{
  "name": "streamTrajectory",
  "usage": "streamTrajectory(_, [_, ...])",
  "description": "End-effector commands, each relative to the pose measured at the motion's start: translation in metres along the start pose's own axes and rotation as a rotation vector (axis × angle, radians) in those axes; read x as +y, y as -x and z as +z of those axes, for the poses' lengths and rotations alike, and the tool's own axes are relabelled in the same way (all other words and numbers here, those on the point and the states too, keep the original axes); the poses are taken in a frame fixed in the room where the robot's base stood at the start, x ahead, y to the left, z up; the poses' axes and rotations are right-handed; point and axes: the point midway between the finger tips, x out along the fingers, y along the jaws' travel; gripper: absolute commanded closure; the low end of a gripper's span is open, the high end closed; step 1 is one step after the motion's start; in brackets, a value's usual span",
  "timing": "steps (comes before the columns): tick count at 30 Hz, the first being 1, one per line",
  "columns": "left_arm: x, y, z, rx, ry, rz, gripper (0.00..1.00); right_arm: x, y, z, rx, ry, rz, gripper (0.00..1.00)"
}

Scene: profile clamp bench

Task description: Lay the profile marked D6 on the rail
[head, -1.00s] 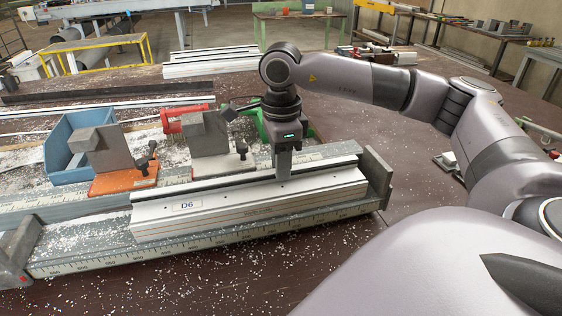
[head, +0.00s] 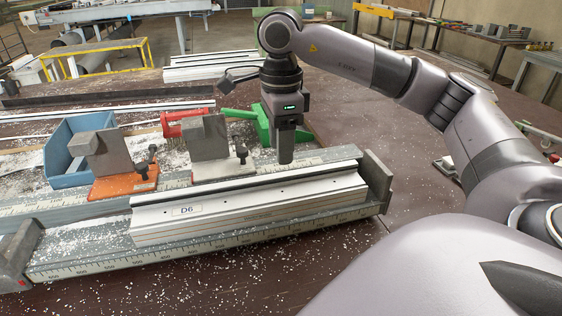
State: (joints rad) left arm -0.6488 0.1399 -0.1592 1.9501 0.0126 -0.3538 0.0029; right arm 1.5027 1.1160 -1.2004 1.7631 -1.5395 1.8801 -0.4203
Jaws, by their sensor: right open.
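The profile marked D6 (head: 250,208) is a long pale aluminium bar with a white label near its left end. It lies lengthwise on the grey rail (head: 80,258), which has a scale printed along its front, toward the rail's right part. Its right end is close to the upright end plate (head: 375,180); I cannot tell if they touch. My right gripper (head: 285,158) points down just above the profile's far edge. It is open and empty, seen side-on. My left gripper is not in view.
A blue bin (head: 65,155) is at the left, and a green clamp (head: 250,116) is behind my gripper. Pale shavings litter the bench. The bench right of the rail is clear.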

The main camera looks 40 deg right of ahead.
Motion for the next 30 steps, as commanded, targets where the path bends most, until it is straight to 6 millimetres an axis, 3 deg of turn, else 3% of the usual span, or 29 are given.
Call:
streamTrajectory(3, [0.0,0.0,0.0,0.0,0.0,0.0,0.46,0.0,0.027,0.001,-0.004,0.001,-0.002,0.54])
streamTrajectory(9, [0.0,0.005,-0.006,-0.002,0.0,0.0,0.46,0.0,0.058,0.0,-0.001,0.0,0.0,0.54])
streamTrajectory(30, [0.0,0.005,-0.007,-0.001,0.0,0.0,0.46,0.0,0.064,0.0,0.0,0.0,0.001,0.54])
